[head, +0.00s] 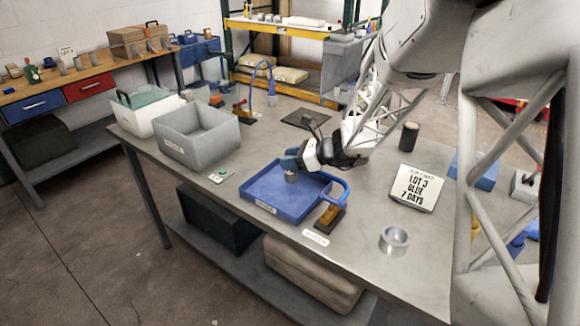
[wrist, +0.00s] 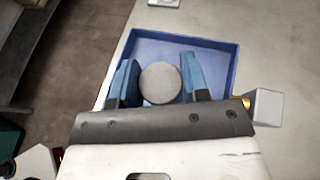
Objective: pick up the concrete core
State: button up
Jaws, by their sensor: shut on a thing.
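The concrete core (wrist: 160,84) shows in the wrist view as a grey round end between the two blue fingers of my gripper (wrist: 160,92). In the head view the grey core (head: 291,176) stands within the blue tray (head: 262,200), partly hidden by my gripper (head: 289,164). My gripper is shut on the core. The tray's blue walls also show around the fingers in the wrist view (wrist: 228,62). I cannot tell whether the core touches the tray floor.
A grey bin (head: 195,145) and a white box (head: 145,110) stand left of the tray. A sign (head: 415,188), a dark cylinder (head: 409,136) and a metal ring (head: 393,239) stand to the right.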

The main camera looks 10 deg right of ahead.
jog(key=s+d+r, duration=0.1)
jog(key=s, duration=1.4)
jog(key=shift+s+d, duration=0.15)
jog(key=shift+s, duration=0.15)
jog(key=w+a+r, duration=0.2)
jog(key=w+a, duration=0.1)
jog(key=w, duration=0.5)
jog(key=w+a+r, duration=0.2)
jog(key=w+a, duration=0.2)
jog(key=w, duration=0.5)
jog(key=w+a+r, duration=0.2)
jog(key=w+a, duration=0.1)
jog(key=w, duration=0.5)
jog(key=w+a+r, duration=0.2)
jog(key=w+a, duration=0.8)
jog(key=a, duration=0.1)
jog(key=w+a+r, duration=0.3)
jog(key=w+a, duration=0.7)
jog(key=a, duration=0.1)
jog(key=shift+w+m+t, duration=0.3)
jog(key=shift+m, duration=0.1)
jog(key=shift+r, duration=0.1)
jog(key=shift+f, duration=2.5)
